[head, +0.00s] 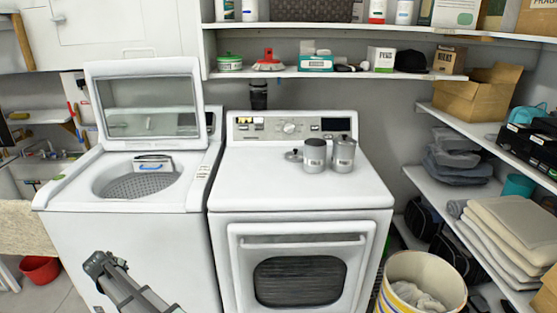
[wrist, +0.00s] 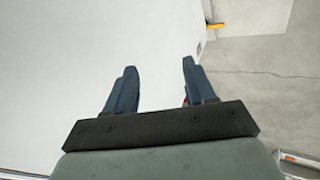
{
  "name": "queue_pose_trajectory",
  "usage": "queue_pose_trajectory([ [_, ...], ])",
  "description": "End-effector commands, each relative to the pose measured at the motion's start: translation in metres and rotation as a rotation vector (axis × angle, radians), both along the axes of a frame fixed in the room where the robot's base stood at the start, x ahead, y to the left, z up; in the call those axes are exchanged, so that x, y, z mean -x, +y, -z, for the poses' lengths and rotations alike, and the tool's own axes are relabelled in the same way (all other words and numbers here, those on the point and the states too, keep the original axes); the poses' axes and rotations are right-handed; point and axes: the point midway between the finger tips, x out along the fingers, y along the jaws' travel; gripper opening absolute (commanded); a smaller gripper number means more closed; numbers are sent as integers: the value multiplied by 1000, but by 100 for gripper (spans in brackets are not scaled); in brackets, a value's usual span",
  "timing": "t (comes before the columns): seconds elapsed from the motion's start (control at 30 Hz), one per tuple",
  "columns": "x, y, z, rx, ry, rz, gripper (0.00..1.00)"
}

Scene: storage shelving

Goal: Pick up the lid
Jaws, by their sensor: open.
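A small grey metal lid with a knob (head: 293,155) lies on the white top of the dryer (head: 255,180), just left of two grey metal canisters. The nearer canister (head: 314,157) and the other canister (head: 343,154) stand upright close together; the nearer one partly covers the lid's right side. My gripper (head: 100,265) is low in front of the washing machine (head: 75,230), well left of and below the lid. In the wrist view my gripper (wrist: 159,68) has its two dark fingers apart with nothing between them. The lid is not in the wrist view.
The washer's glass door (head: 147,108) stands open to the left of the dryer. A shelf (head: 300,73) with boxes and cans runs above the dryer. A striped bin (head: 425,280) stands at the right front. The dryer top's front left is clear.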

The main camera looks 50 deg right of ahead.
Motion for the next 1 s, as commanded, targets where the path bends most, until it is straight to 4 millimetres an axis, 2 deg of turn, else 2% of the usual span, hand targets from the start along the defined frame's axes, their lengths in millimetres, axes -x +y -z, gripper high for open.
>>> queue_pose_trajectory([
  [0.03,-21,5,-24,12,-38,-18,54],
  [0.17,-57,16,-82,48,-121,-64,54],
  [0.3,-92,26,-148,87,-210,-109,54],
  [0.5,-127,33,-234,138,-310,-153,54],
  [0.63,-144,27,-279,164,-349,-166,54],
  [0.73,-157,11,-311,183,-365,-164,54],
  [0.8,-167,-14,-332,195,-362,-150,54],
  [0.97,-177,-79,-346,193,-304,-109,54],
  [1.0,-178,-98,-346,190,-285,-97,54],
])
